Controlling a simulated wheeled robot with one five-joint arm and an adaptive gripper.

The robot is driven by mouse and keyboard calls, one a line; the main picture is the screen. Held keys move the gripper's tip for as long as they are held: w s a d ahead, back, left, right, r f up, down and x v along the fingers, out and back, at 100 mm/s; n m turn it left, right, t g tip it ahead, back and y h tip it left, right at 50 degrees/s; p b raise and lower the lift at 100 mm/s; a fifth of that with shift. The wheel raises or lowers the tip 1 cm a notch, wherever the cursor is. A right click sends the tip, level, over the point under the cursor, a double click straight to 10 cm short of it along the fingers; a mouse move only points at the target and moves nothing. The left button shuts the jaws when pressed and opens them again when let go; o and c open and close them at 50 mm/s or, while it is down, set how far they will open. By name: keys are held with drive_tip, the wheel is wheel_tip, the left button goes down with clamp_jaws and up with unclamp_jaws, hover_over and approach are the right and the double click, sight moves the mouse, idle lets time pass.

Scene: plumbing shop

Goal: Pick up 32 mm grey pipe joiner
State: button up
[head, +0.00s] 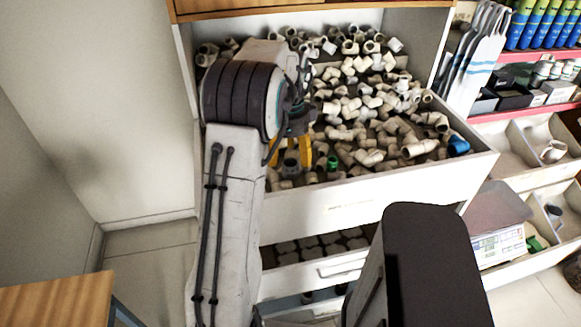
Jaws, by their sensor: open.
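My gripper (293,155) has yellow fingers and is open, pointing down into the left front part of an open white drawer (345,201). A dark grey pipe joiner (290,168) sits low between or just under the fingers, partly hidden by them. I cannot tell whether the fingers touch it. My arm covers the left side of the drawer.
Many whitish pipe fittings (370,157) fill the drawer. A green piece (332,162) lies just right of my gripper, and a blue piece (458,145) lies at the right. A scale (497,247) stands right of the drawer. A wooden top (55,300) is at lower left.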

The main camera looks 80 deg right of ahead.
drive_tip(key=shift+w+f, duration=0.15)
drive_tip(key=shift+f, duration=1.9)
drive_tip(key=c, duration=1.1)
drive_tip(key=shift+o, duration=0.2)
